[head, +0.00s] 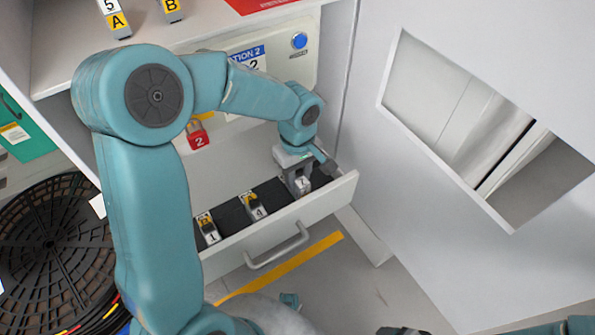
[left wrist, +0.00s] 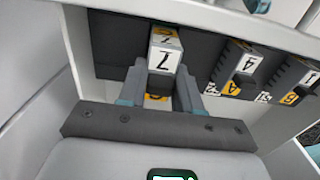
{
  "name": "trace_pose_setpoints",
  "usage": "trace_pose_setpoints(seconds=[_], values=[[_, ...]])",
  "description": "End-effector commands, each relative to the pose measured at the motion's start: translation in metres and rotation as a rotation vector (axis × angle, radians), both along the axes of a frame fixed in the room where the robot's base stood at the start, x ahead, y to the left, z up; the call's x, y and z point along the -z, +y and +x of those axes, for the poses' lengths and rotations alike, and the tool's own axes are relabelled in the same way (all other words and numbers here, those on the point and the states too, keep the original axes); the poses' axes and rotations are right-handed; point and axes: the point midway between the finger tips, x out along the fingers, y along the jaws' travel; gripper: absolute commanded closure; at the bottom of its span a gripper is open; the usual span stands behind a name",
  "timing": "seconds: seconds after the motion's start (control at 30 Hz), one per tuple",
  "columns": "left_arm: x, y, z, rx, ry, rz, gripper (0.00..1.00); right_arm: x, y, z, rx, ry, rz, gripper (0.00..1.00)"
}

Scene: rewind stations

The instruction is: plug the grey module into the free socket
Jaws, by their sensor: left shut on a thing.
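My left gripper (head: 302,178) reaches down into the right end of the open drawer. It is shut on a grey module (head: 304,185), whose white label reads 7 in the left wrist view (left wrist: 165,58). The gripper's fingers (left wrist: 162,88) lie on either side of it there. I cannot tell whether the module is seated or slightly lifted. Two like modules stand in the drawer: one marked 4 (head: 255,206) and one marked 1 (head: 209,230). I cannot make out a free socket. My right gripper is not clearly in view.
The white drawer (head: 328,205) has a bar handle (head: 277,248) in front. Above are a panel with a blue button (head: 299,40) and a red lock marked 2 (head: 198,138). Modules A (head: 117,22) and B (head: 172,8) stand on the shelf. Black reels (head: 48,250) lie left.

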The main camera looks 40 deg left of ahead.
Motion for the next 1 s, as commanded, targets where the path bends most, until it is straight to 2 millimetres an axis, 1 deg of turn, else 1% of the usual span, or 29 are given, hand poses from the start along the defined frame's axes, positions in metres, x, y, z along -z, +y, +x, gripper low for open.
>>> trace_pose_setpoints(seconds=[1.0], values=[[0.027,0.0,0.0,0.0,0.0,0.0,1.0,0.024,0.0,0.0,0.0,0.0,0.0,0.24]])
